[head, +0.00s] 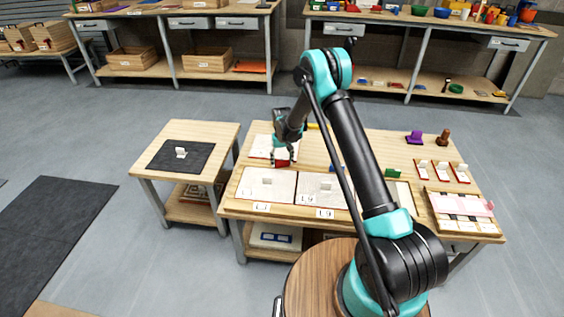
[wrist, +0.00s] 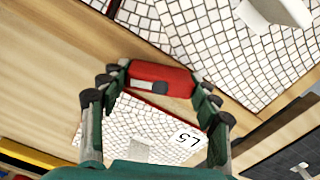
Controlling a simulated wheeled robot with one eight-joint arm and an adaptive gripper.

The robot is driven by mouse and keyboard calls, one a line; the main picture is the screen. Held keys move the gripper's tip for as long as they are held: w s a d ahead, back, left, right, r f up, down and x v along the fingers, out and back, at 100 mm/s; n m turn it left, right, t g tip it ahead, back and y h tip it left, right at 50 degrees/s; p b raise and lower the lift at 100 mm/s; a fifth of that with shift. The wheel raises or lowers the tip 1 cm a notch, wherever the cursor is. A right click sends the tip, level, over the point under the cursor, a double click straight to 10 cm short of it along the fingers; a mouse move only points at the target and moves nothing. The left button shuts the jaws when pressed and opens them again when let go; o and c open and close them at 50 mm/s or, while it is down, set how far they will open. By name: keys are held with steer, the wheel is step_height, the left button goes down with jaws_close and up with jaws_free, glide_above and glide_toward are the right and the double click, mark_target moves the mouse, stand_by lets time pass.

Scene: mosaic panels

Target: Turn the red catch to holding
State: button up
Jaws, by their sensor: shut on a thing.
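The red catch (wrist: 172,77) is a red block with a small pale patch on its face. In the wrist view it lies between the fingertips of my gripper (wrist: 158,84), which is shut on it. In the head view my gripper (head: 283,153) is low over the far left of the work table, with the red catch (head: 281,163) at its tips. A white mosaic panel marked L5 (wrist: 125,122) lies beside the catch, partly hidden by my fingers. Which way the catch is set cannot be told.
Two larger mosaic panels (head: 254,192) (head: 313,198) lie along the near edge of the table. At the right are a purple piece (head: 414,137), a brown piece (head: 443,137) and several red-and-white holders (head: 441,171). A small side table (head: 213,132) stands apart at left.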

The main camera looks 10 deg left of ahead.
mark_target(282, 160)
steer(key=n, duration=1.3)
steer(key=shift+n, duration=0.3)
stand_by(0.4)
steer(key=o, duration=1.2)
steer(key=shift+c, duration=0.2)
steer(key=shift+r, duration=0.1)
step_height(282, 160, up, 12)
